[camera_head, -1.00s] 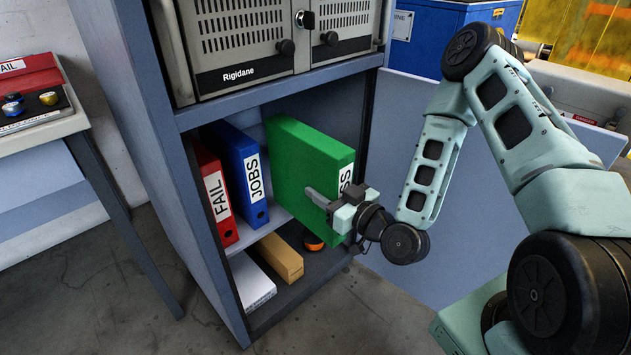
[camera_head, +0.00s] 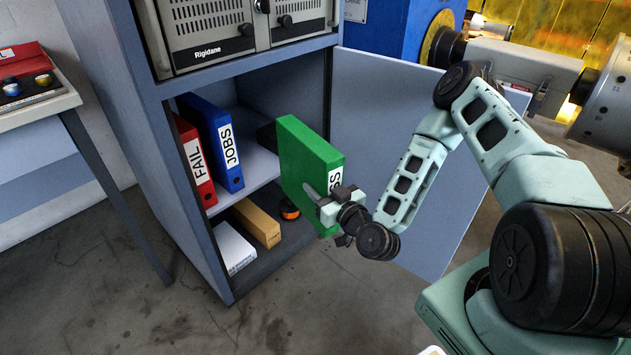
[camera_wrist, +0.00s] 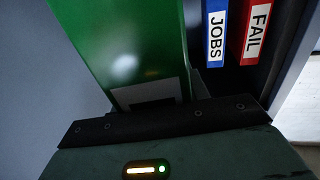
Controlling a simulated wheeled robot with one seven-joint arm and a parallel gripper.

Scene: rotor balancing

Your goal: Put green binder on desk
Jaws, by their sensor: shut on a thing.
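The green binder (camera_head: 303,165) stands upright at the front opening of the cabinet, partly out past the shelf. Its white spine label ends in "SS"; the rest is hidden. My gripper (camera_head: 325,198) is shut on the lower part of its spine side. In the wrist view the green binder (camera_wrist: 125,50) fills the left and middle above my gripper (camera_wrist: 158,105). A grey desk (camera_head: 38,108) with a red box on it stands at the far left.
The red FAIL binder (camera_head: 195,160) and blue JOBS binder (camera_head: 218,145) stand on the shelf (camera_head: 255,165) to the left. Below are a white box (camera_head: 233,248), a tan box (camera_head: 256,222) and an orange-black round item (camera_head: 289,210). The open cabinet door (camera_head: 400,130) is at right. Floor in front is clear.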

